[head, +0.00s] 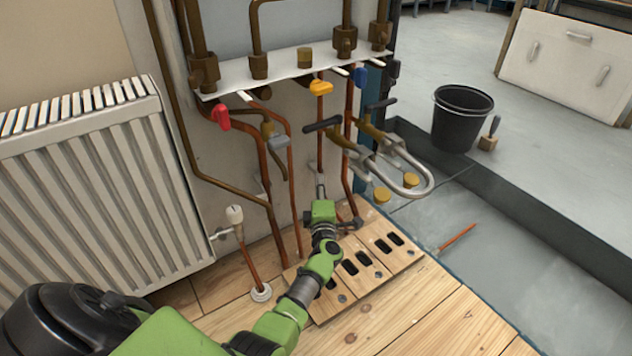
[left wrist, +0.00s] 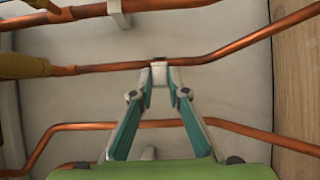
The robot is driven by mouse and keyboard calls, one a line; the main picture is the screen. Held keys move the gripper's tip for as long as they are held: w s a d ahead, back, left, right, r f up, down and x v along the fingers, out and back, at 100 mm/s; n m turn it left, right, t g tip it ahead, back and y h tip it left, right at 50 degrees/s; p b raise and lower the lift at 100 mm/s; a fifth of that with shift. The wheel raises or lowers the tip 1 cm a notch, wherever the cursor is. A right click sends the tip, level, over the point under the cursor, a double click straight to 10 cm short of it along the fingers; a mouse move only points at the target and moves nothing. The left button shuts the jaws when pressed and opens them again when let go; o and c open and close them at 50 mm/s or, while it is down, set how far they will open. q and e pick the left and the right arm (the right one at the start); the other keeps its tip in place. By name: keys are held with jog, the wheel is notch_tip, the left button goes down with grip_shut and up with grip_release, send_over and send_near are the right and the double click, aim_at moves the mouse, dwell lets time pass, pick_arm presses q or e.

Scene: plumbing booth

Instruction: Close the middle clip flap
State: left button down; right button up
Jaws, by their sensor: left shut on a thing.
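The middle clip (left wrist: 158,73) is a small pale piece on the middle copper pipe in the left wrist view. My left gripper (left wrist: 158,82) has its two teal-sided fingers drawn together at this clip, shut on its flap. The fingertips hide part of the clip, so I cannot tell whether the flap is fully down. In the head view my left gripper (head: 320,186) is low on the wall, at the pipe below the yellow-handled valve (head: 320,87). The clip is too small to make out there. My right gripper is not in view.
Another pale clip (left wrist: 118,14) holds the upper pipe in the left wrist view. A radiator (head: 95,185) stands left. Valves with red (head: 221,116) and blue (head: 360,76) handles hang above. A slotted wooden board (head: 395,262) lies below. A black bucket (head: 461,118) stands right.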

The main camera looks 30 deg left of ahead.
pick_arm(q)
jog(key=shift+w+d+f+n+g+y+b, duration=0.1)
jog(key=shift+w+d+n+g+y+b, duration=0.2)
jog(key=shift+n+g+y+b, duration=1.2)
jog(key=shift+w+d+r+n+g+y+b, duration=0.15)
jog(key=shift+w+n+g+y+b, duration=0.3)
jog(key=shift+g+b, duration=1.15)
jog(key=shift+w+d+f+n+g+y+b, duration=0.2)
jog(key=shift+n+g+y+b, duration=0.7)
jog(key=shift+b, duration=1.5)
jog(key=shift+n, duration=0.25)
jog(key=c, duration=2)
grip_release()
jog(key=shift+o, duration=0.2)
